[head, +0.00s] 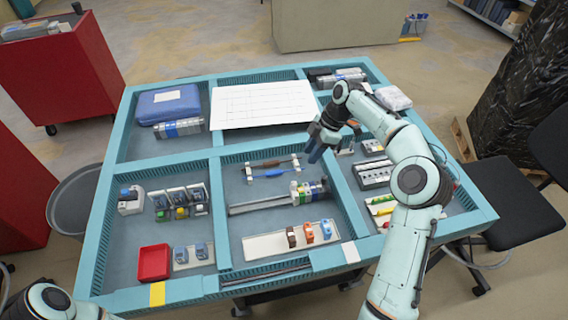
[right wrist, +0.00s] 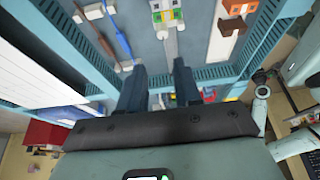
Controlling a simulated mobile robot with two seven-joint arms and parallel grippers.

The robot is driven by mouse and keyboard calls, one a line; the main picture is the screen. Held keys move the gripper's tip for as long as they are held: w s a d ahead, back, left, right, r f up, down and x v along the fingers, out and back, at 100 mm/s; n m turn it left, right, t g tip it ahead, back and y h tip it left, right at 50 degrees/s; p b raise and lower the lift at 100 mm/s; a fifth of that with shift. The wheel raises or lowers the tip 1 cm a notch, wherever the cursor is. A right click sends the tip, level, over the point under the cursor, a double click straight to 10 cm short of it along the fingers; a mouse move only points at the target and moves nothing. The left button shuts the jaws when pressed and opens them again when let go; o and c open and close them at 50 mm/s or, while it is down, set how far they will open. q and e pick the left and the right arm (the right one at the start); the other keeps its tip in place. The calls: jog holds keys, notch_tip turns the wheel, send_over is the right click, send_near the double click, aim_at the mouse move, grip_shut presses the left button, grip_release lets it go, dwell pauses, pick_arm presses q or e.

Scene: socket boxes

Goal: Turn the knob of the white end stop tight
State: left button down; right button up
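In the head view, a metal rail (head: 258,204) lies in the middle compartment. The green block (right wrist: 166,14) shows at the top there. My left gripper is out of view.
Two screwdrivers (head: 268,170) lie on stands behind the rail. A pale tray (head: 290,241) with brown, orange and blue parts lies in front. A red bin (head: 153,263) is front left and a white board (head: 262,103) at the back. Teal dividers separate the compartments.

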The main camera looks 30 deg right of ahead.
aim_at(294, 183)
jog(key=x, duration=1.3)
jog(key=shift+s+a, duration=0.1)
jog(key=shift+s, duration=0.15)
grip_shut()
